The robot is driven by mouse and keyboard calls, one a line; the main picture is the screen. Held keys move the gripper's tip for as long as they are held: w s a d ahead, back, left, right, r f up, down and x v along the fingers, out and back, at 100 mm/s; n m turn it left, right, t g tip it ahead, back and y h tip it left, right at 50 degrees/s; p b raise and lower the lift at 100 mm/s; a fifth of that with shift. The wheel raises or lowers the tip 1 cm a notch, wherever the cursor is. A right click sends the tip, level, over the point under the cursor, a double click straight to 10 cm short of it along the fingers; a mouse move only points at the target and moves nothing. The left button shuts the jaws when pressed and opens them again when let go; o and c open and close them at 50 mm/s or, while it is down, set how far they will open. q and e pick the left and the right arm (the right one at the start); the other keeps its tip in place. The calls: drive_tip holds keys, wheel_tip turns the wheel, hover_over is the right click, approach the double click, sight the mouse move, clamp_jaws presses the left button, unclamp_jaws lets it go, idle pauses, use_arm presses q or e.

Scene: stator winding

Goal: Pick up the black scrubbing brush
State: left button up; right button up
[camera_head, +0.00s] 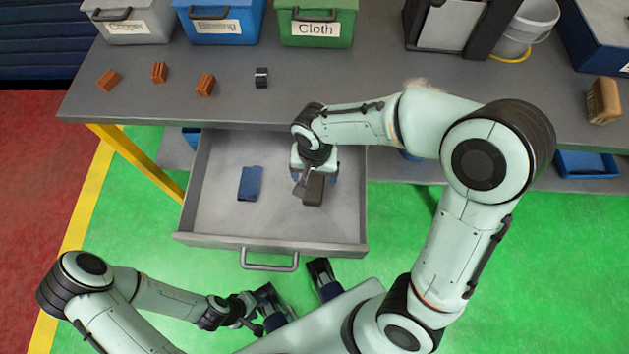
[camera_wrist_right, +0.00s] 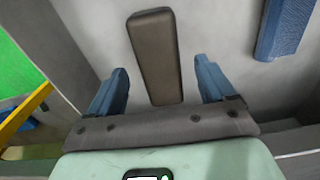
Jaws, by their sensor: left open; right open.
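The scrubbing brush (camera_head: 314,190) is a dark brown-black oblong block lying in the open grey drawer (camera_head: 205,225), toward its right side. In the right wrist view the brush (camera_wrist_right: 153,50) lies lengthwise, with its near end between my fingers. My right gripper (camera_head: 315,172) is down in the drawer, over the brush's far end. Its blue fingers show open in the wrist view (camera_wrist_right: 163,85), one on each side of the brush with a gap. The gripper hides part of the brush in the head view. My left gripper (camera_head: 258,311) is open, low in front of the drawer.
A blue ribbed block (camera_head: 250,183) lies left of the brush in the drawer. The drawer walls surround my right gripper. On the grey worktop (camera_head: 330,95) stand several labelled bins, including a green one (camera_head: 317,25), small brown blocks (camera_head: 159,72) and a larger brown block (camera_head: 603,100).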

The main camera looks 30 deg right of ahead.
sight(315, 178)
wheel_tip(315, 178, down, 5)
drive_tip(key=shift+w+d+f+b, duration=0.1)
drive_tip(key=shift+b, duration=0.35)
drive_tip(key=c, duration=1.1)
drive_tip(key=shift+c, duration=0.2)
drive_tip(key=shift+r, duration=0.2)
wheel_tip(315, 178, up, 20)
drive_tip(key=p, duration=0.3)
drive_tip(key=shift+p, duration=0.35)
drive_tip(key=shift+f, duration=0.1)
